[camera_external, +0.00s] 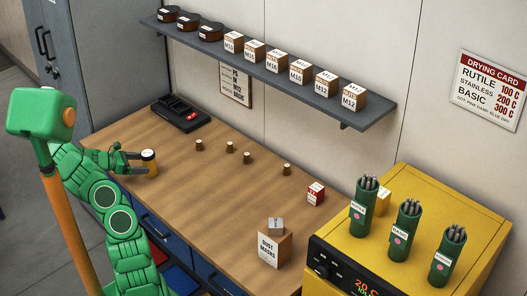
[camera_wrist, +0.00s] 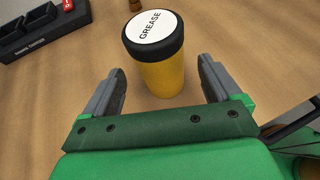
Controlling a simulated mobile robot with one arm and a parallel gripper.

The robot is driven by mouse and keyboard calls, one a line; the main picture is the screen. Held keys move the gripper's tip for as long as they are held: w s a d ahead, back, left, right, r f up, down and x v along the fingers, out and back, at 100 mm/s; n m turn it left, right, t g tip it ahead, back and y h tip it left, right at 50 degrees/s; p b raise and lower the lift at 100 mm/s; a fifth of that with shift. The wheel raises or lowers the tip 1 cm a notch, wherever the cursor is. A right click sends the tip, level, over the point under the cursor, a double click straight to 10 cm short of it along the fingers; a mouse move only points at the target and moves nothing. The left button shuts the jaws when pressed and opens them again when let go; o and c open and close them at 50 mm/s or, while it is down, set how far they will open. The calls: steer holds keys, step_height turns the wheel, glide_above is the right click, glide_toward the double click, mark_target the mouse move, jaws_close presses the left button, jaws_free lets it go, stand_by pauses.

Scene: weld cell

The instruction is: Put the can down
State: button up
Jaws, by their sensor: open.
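The can is a yellow cylinder (camera_wrist: 162,79) with a black lid and a white label reading GREASE. It stands upright on the wooden bench (camera_external: 215,190), near its left front edge, and shows in the external view (camera_external: 149,163). My gripper (camera_wrist: 165,88) is open, with one grey finger on each side of the can's lower part. In the wrist view, gaps show between the fingers and the can. In the external view my gripper (camera_external: 142,160) reaches the can from the left, low over the bench.
Several small brown-and-white pieces (camera_external: 231,147) stand to the right. A red box (camera_external: 316,193), a dust masks box (camera_external: 275,248) and a yellow machine (camera_external: 400,245) with green rod holders are farther right. A shelf (camera_external: 270,67) hangs above.

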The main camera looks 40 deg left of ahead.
steer(key=v, duration=0.7)
steer(key=shift+s+r, duration=0.15)
steer(key=shift+s, duration=0.1)
